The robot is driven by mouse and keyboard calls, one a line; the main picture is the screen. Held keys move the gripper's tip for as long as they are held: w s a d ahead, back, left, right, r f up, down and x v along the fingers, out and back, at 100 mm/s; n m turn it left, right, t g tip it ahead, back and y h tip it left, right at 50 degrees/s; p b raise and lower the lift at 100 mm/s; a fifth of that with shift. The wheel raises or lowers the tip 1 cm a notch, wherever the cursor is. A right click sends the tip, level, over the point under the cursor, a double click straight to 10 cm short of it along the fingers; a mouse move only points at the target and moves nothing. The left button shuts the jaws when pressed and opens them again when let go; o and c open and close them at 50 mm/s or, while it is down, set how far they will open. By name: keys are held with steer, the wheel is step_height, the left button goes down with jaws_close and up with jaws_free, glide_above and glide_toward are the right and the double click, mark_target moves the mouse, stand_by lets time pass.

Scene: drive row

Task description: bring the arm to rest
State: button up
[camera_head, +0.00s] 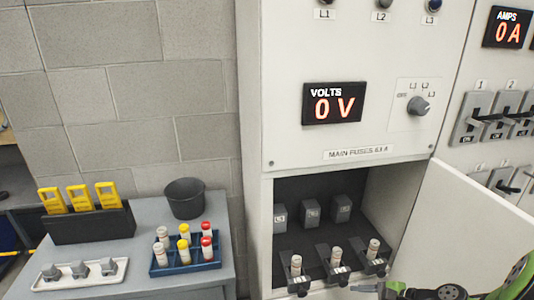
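My gripper (372,289) shows at the bottom edge, with part of my green and black arm to its right. It is just in front of the open fuse compartment (290,190), below the rightmost fuse. The gripper is cut off by the frame, and I cannot tell whether its fingers are open or shut. Three pale fuses stand in dark holders along the front of the compartment: left (296,265), middle (335,257) and right (373,250).
The white compartment door (468,225) stands open on the right, close to my arm. At left, a grey table (150,275) holds a black bin (185,198), a blue fuse tray (185,265), yellow-handled items (80,198) and a white tray (80,280). The volts display (335,104) reads 0 V.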

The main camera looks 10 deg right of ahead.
steer(key=s+a+r+n+g+h+p, duration=0.2)
steer(key=s+a+r+n+g+h, duration=0.25)
steer(key=a+r+n, duration=0.8)
steer(key=s+a+r+n+t+h, duration=0.2)
steer(key=s+r+n, duration=0.4)
steer(key=s, duration=0.5)
step_height(320, 180, up, 2)
steer(key=shift+s+a+r+h+p, duration=0.15)
steer(key=shift+s+a+h+p, duration=0.05)
steer(key=shift+a+h+p, duration=0.25)
steer(key=shift+a+t, duration=0.1)
steer(key=shift+t, duration=0.15)
